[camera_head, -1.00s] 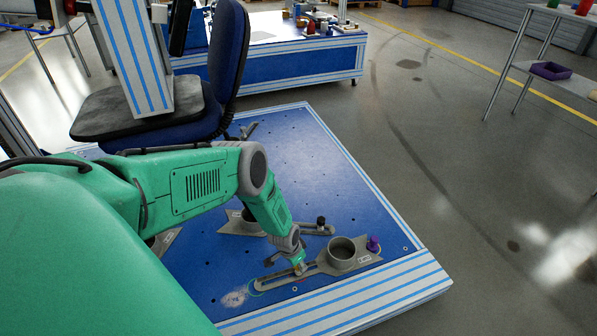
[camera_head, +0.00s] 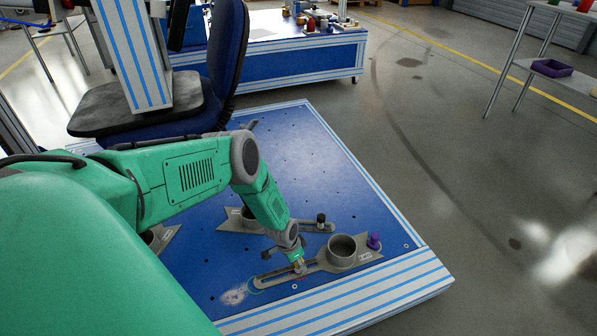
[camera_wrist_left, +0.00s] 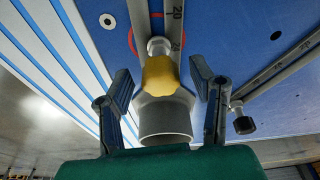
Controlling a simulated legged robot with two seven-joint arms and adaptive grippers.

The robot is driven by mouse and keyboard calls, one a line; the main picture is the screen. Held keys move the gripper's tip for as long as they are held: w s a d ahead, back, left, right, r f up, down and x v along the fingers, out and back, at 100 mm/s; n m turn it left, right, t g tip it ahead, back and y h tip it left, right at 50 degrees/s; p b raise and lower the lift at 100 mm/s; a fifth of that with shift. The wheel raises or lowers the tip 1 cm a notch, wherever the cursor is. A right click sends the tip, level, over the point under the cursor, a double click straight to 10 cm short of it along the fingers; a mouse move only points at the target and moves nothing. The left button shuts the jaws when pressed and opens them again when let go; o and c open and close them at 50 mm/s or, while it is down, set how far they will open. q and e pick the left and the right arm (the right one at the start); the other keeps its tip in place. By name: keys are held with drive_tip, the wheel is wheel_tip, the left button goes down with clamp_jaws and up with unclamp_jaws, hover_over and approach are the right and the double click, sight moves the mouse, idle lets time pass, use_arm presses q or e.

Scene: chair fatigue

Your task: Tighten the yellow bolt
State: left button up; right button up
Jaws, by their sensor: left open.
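The yellow bolt (camera_wrist_left: 160,75) shows in the left wrist view, standing on the slotted grey bracket arm with a printed scale. My left gripper (camera_wrist_left: 160,82) is open, with one dark finger on each side of the bolt and visible gaps to it. In the head view my left gripper (camera_head: 285,258) is over the slotted part of the front grey bracket (camera_head: 368,257), close to the blue platform. There the bolt is mostly hidden by the gripper. My right gripper is in neither view.
The front bracket has a grey ring (camera_head: 342,250) and a purple knob (camera_head: 374,241). A second bracket behind it carries a black knob (camera_head: 321,219). An office chair (camera_head: 150,117) stands at the platform's back left. The blue platform (camera_head: 300,155) is clear behind the brackets.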

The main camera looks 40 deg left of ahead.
use_arm(q)
drive_tip(key=n, duration=0.2)
drive_tip(key=shift+w+d+r+n+y+p, duration=0.1)
drive_tip(key=shift+d+n+y+p, duration=0.1)
drive_tip(key=shift+n+y+p, duration=0.1)
drive_tip(key=shift+a+n, duration=0.1)
drive_tip(key=shift+n, duration=0.3)
drive_tip(key=shift+n+y, duration=0.3)
drive_tip(key=shift+n, duration=0.7)
drive_tip(key=shift+n+y, duration=0.3)
drive_tip(key=shift+n, duration=0.7)
drive_tip(key=shift+n+b, duration=0.6)
drive_tip(key=shift+n, duration=0.2)
drive_tip(key=shift+n+y, duration=0.4)
drive_tip(key=shift+n, duration=0.8)
